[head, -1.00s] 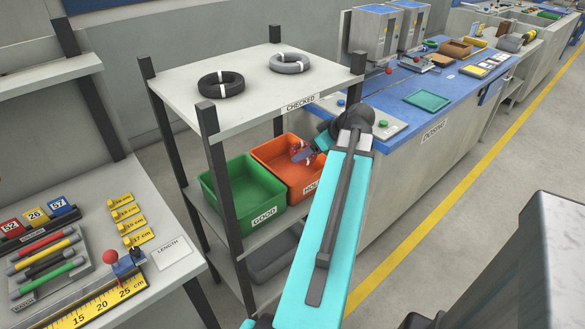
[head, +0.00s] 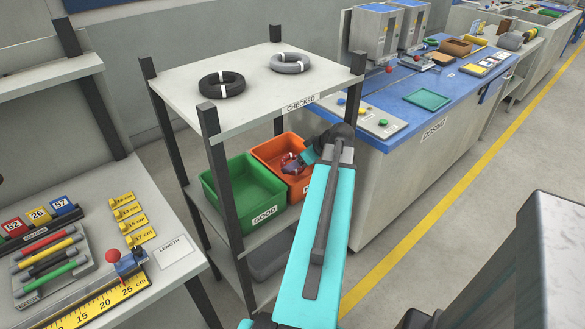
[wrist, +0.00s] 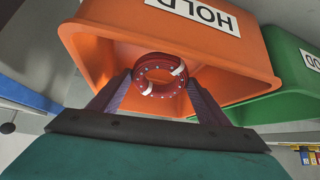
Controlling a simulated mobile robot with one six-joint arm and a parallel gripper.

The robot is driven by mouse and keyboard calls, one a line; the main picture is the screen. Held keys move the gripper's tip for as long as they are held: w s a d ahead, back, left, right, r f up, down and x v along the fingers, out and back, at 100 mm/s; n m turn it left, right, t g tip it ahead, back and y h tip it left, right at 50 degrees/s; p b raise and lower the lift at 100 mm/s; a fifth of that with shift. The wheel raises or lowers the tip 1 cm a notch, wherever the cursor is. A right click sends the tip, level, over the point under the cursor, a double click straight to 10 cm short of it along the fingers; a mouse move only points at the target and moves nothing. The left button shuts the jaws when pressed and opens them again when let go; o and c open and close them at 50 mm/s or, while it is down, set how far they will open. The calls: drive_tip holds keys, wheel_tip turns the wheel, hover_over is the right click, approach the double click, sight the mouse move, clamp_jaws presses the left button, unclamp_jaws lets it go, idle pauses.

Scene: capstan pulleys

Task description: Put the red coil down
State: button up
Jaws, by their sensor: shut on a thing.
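The red coil (wrist: 160,86), a ring with white bands, sits between the two fingers of my gripper (wrist: 157,78) in the wrist view. The gripper is shut on it. In the head view the small red coil (head: 290,164) is at the opening of the orange bin (head: 266,151), partly covered by my gripper (head: 302,160). The orange bin is labelled HOLD, as its label (wrist: 194,14) shows upside down in the wrist view. I cannot tell whether the coil touches the bin's floor.
A green GOOD bin (head: 228,178) stands beside the orange one on the rack's lower shelf. The upper CHECKED shelf (head: 245,60), above the bins, bears a black coil (head: 222,90) and a grey coil (head: 290,66). A blue-topped DOSING bench (head: 385,135) stands to the right.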

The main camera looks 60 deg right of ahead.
drive_tip(key=shift+f, duration=0.1)
drive_tip(key=shift+w+f, duration=0.25)
drive_tip(key=shift+f, duration=0.4)
drive_tip(key=shift+w+f, duration=0.2)
drive_tip(key=shift+f, duration=0.45)
drive_tip(key=shift+w+d+r+p, duration=0.1)
drive_tip(key=shift+w+r+p, duration=0.1)
drive_tip(key=shift+p, duration=0.25)
drive_tip(key=shift+w+d+r+g+p, duration=0.1)
drive_tip(key=shift+w+g+p, duration=0.15)
drive_tip(key=shift+g+p, duration=0.4)
drive_tip(key=shift+w+g+p, duration=0.2)
drive_tip(key=shift+g+p, duration=0.1)
drive_tip(key=shift+g, duration=0.65)
drive_tip(key=shift+s+f, duration=0.1)
drive_tip(key=shift+f, duration=0.8)
drive_tip(key=shift+f, duration=0.15)
drive_tip(key=o, duration=1.2)
drive_tip(key=shift+c, duration=0.2)
